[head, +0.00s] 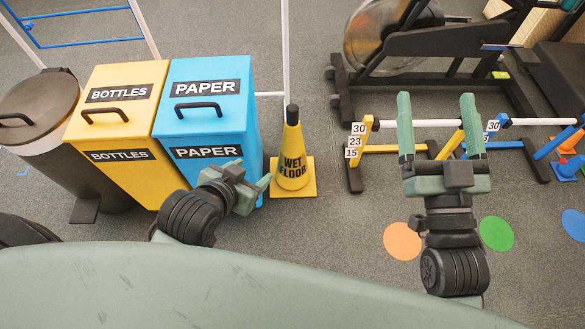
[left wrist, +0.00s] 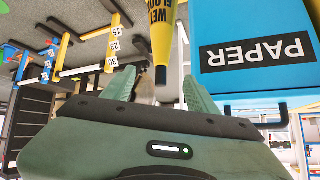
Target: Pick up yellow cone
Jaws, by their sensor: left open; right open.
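The yellow cone (head: 291,138) stands upright on the floor, right of the blue paper bin. It has a black top, a square yellow base and the words "WET FLOOR". My left gripper (head: 254,178) is open and empty, in front of the blue bin and left of the cone in the head view. In the left wrist view the picture is upside down, and the cone (left wrist: 161,40) shows beyond and between the open fingers of my left gripper (left wrist: 160,84). My right gripper (head: 436,98) is open and empty, well to the right of the cone.
The blue paper bin (head: 205,118) stands close beside the cone, with a yellow bottles bin (head: 128,135) and a dark round bin (head: 75,150) further left. Low hurdles (head: 400,148) and an exercise machine (head: 440,43) are on the right.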

